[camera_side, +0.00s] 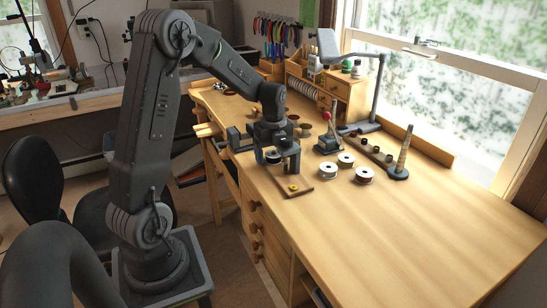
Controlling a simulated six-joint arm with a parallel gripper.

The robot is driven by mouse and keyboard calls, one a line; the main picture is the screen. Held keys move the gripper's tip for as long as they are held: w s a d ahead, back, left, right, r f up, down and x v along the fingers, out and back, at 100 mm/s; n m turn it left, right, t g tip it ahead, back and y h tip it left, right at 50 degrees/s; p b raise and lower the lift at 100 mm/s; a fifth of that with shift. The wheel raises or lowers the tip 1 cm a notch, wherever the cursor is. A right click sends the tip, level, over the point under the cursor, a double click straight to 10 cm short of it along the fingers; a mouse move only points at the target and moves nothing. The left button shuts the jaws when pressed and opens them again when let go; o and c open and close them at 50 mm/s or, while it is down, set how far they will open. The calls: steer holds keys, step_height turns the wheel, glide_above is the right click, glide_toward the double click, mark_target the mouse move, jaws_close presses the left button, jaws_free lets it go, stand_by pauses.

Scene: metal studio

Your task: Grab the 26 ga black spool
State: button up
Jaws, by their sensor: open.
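Three small spools with white flanges stand upright on the wooden bench top: a left one (328,172), a back one (346,160) and a right one (364,175). The wire on the right one looks dark reddish brown. The labels are too small to read, so I cannot tell which is the 26 ga black spool. My gripper (279,165) points down over the bench, left of these spools and apart from them. It is open. A small dark round thing (272,157) shows by its fingers; I cannot tell what it is.
A flat wooden board (306,190) with a yellow piece (294,188) lies just below my gripper. The bench's right side is clear.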

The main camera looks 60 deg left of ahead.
steer(key=c, duration=1)
steer(key=shift+r, duration=0.15)
